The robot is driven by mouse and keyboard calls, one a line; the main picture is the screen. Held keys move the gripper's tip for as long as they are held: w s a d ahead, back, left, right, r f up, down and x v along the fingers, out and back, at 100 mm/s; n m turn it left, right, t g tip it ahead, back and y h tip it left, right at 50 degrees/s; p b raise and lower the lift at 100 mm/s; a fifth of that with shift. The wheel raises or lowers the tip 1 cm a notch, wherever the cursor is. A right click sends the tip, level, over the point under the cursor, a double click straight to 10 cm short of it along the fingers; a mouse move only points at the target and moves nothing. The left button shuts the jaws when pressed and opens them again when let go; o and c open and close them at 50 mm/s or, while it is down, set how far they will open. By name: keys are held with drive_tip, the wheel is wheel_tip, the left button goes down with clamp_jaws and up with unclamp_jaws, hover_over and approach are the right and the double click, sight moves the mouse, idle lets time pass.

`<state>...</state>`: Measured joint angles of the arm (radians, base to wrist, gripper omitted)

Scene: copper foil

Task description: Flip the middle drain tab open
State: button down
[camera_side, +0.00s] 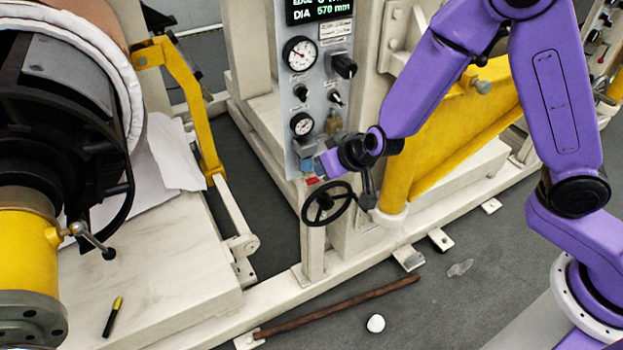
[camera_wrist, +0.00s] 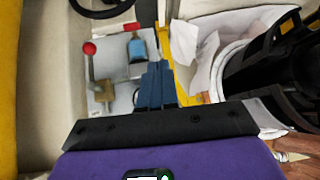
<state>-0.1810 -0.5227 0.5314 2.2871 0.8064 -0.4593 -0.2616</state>
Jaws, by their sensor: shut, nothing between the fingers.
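The grey control panel (camera_side: 318,90) stands upright near the middle of the side view. Near its lower end are a small blue part (camera_side: 307,165) and a red part (camera_side: 312,181). In the wrist view, the panel carries a blue block (camera_wrist: 136,50), a red piece (camera_wrist: 131,27) and a lever with a red ball (camera_wrist: 89,48). I cannot tell which part, if any, is the middle drain tab. My gripper (camera_side: 324,164) is at the panel's lower end, its fingers shut and empty. In the wrist view the fingertips (camera_wrist: 157,66) show just below the blue block; contact is unclear.
A black handwheel (camera_side: 328,203) sits just below my gripper. Gauges (camera_side: 300,54) and knobs (camera_side: 344,65) are higher on the panel. A yellow beam (camera_side: 460,120) lies to the right. A large roll (camera_side: 60,120) and yellow lever arm (camera_side: 185,85) stand at left.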

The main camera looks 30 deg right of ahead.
drive_tip(key=shift+w+d+f+m+t+h, duration=0.3)
drive_tip(key=shift+w+d+h, duration=0.1)
drive_tip(key=shift+w+d, duration=0.1)
drive_tip(key=shift+w+d+f+m+t+h, duration=0.2)
drive_tip(key=shift+w+d+f+m+h, duration=0.1)
drive_tip(key=shift+w+d+h, duration=0.15)
drive_tip(key=shift+w+f, duration=0.1)
hover_over(312, 179)
drive_tip(key=s+a, duration=0.2)
drive_tip(key=s, duration=0.1)
wheel_tip(312, 179, down, 6)
drive_tip(key=f, duration=0.1)
drive_tip(key=shift+w+d+f, duration=0.1)
drive_tip(key=shift+f, duration=0.9)
drive_tip(key=shift+w+d+f, duration=0.1)
drive_tip(key=shift+f, duration=0.85)
